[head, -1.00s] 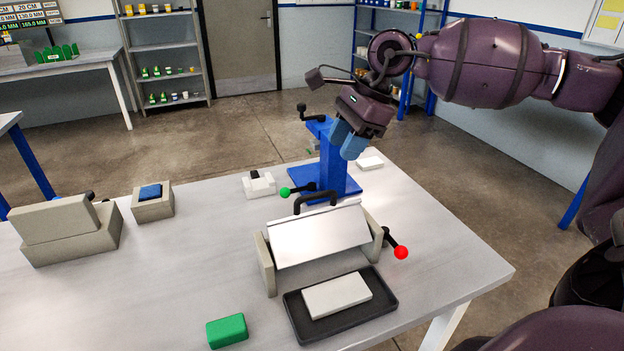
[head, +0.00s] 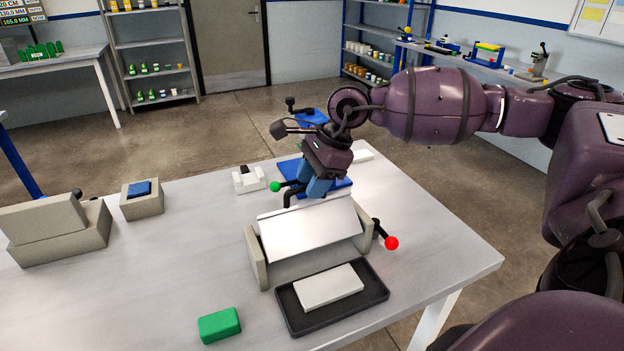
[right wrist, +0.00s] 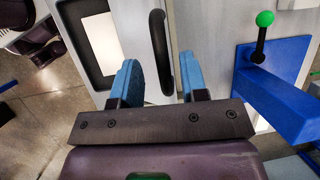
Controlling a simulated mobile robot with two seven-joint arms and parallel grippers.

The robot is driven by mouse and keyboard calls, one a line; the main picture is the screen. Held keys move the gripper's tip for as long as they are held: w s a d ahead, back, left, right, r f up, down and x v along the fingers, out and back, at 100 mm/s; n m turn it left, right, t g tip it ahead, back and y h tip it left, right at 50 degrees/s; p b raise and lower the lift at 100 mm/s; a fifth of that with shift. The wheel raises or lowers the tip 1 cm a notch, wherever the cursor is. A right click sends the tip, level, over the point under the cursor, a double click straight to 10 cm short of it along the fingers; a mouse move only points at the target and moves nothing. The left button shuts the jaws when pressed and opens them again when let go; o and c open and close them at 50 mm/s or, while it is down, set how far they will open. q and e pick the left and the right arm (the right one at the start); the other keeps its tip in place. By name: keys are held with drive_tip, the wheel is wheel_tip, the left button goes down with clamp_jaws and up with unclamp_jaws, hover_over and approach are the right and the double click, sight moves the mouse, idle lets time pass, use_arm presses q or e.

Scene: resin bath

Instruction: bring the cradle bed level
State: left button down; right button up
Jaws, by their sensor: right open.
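The cradle bed (head: 312,228) is a pale plate between two beige end walls in the head view. It is tilted, sloping down toward the near side. A black bar handle (right wrist: 160,50) is on its far edge. My right gripper (head: 318,187) is over that handle, pointing down with blue fingers open. In the right wrist view the fingers (right wrist: 160,80) lie on either side of the handle, apart from it; their depth is hard to tell. A red-knobbed lever (head: 391,243) is at the cradle's right end. My left gripper is out of view.
A black tray (head: 292,319) with a white block stands in front of the cradle. A green block (head: 219,325) lies to its left. A blue stand (right wrist: 285,105) with a green-knobbed lever (right wrist: 264,20) is behind the cradle.

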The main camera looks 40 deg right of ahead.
clamp_jaws()
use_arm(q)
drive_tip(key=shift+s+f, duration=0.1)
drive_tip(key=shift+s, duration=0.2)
use_arm(e)
drive_tip(key=shift+f, duration=0.1)
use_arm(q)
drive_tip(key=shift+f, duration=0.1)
